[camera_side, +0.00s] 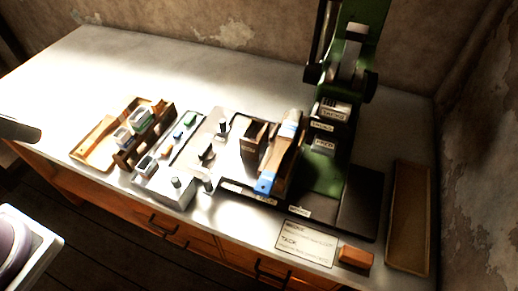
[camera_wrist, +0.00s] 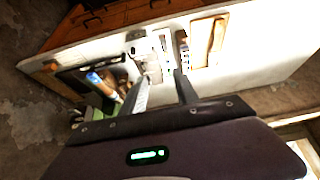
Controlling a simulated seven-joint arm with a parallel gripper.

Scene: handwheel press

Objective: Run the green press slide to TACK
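The green press (camera_side: 322,172) stands at the right of the bench in the side view, with a tall green column and dark round knobs at the top. A white card (camera_side: 306,243) in front carries the word TACK. My gripper (camera_wrist: 164,78) is open and empty, well away from the press. I cannot tell the slide's position.
A wooden rack with small containers (camera_side: 145,130) and a grey metal fixture (camera_side: 185,180) stand to the left of the press. A long wooden tray (camera_side: 408,215) lies at the right and an orange block (camera_side: 355,256) at the front edge. The bench's back left is clear.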

